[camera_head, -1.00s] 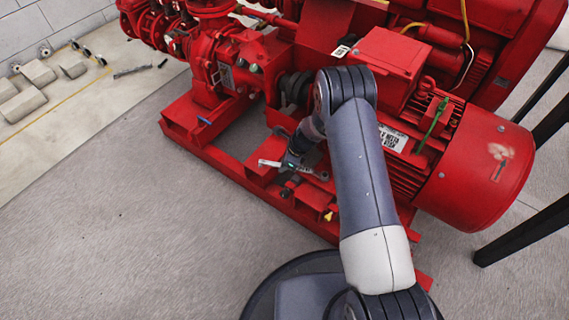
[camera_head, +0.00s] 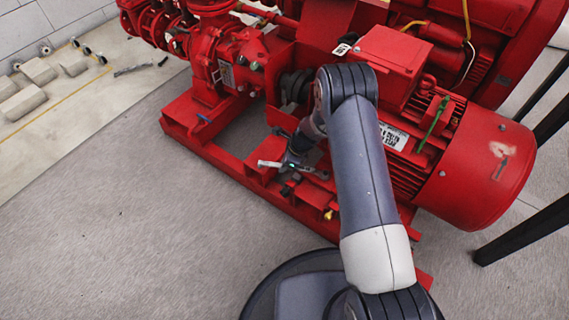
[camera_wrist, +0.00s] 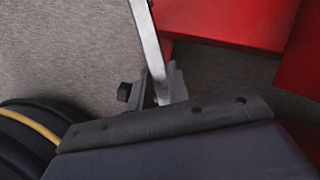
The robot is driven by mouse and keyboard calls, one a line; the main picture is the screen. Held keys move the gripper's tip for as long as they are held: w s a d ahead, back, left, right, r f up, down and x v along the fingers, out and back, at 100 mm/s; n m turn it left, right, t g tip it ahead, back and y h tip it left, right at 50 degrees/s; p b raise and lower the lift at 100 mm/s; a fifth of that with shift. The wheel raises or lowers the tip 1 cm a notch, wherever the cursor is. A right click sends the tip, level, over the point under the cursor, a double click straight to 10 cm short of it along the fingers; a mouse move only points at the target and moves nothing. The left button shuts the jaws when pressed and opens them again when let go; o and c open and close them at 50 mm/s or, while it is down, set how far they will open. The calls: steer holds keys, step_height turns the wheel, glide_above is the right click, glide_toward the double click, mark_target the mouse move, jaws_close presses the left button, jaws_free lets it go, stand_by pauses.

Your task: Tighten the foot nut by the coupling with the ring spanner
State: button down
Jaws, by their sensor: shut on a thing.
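My gripper (camera_head: 288,168) is low over the red base frame, in front of the dark coupling (camera_head: 293,86). In the wrist view, my gripper (camera_wrist: 165,88) is shut on the ring spanner (camera_wrist: 149,42), a flat silver bar that runs up out of the picture. The spanner's ring end is out of the wrist view. In the head view a pale bar shows at the gripper, too small to read clearly. The foot nut by the coupling cannot be made out; my gripper and arm cover part of that area.
The red motor (camera_head: 475,170) stands right of my arm, and the red pump (camera_head: 225,65) at the upper left. The base frame (camera_head: 225,160) has raised rails and cross members. The grey floor (camera_head: 110,220) at left is clear.

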steer(key=shift+r+p, duration=1.85)
steer(key=shift+r, duration=0.7)
